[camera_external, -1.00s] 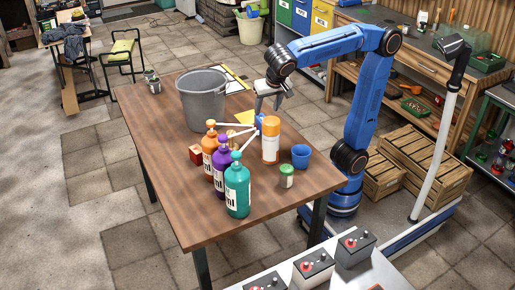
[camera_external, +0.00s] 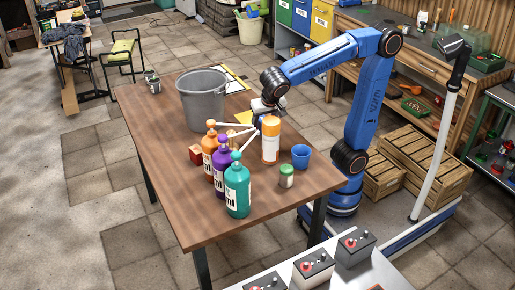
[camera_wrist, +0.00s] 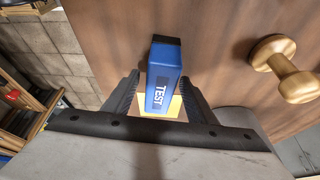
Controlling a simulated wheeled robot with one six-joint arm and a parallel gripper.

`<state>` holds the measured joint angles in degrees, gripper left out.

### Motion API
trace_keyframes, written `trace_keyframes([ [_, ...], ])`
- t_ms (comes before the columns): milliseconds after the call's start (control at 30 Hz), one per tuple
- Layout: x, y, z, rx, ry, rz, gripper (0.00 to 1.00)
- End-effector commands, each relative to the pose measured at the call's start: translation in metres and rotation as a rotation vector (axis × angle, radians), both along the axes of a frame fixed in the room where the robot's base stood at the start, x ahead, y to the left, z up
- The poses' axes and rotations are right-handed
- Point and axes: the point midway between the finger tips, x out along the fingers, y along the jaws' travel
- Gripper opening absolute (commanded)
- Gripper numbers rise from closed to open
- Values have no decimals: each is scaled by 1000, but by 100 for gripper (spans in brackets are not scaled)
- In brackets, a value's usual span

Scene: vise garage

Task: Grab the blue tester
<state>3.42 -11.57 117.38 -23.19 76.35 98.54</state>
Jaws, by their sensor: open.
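The blue tester (camera_wrist: 164,75) is a box with a dark end and a white "TEST" label. In the wrist view it sits between the two fingers of my gripper (camera_wrist: 160,84), which are open on either side of it. I cannot tell whether either finger touches it. In the external view my gripper (camera_external: 265,108) is low over the table, behind the orange-capped can, and the tester is mostly hidden there.
A grey bucket (camera_external: 203,101) stands left of my gripper. A wooden knob-shaped piece (camera_wrist: 285,68) lies beside the tester.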

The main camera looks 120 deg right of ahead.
Motion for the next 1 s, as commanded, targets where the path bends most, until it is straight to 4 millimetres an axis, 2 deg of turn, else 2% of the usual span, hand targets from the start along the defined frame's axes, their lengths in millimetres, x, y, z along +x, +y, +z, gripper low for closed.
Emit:
trace_keyframes([
  [200, 0, 0, -1, 0, 0, 0, 52],
  [400, 0, 0, -1, 0, 0, 0, 4],
  [767, 0, 0, 6, 0, -2, 0, 3],
  [1000, 1, 0, 44, 1, -4, -1, 3],
])
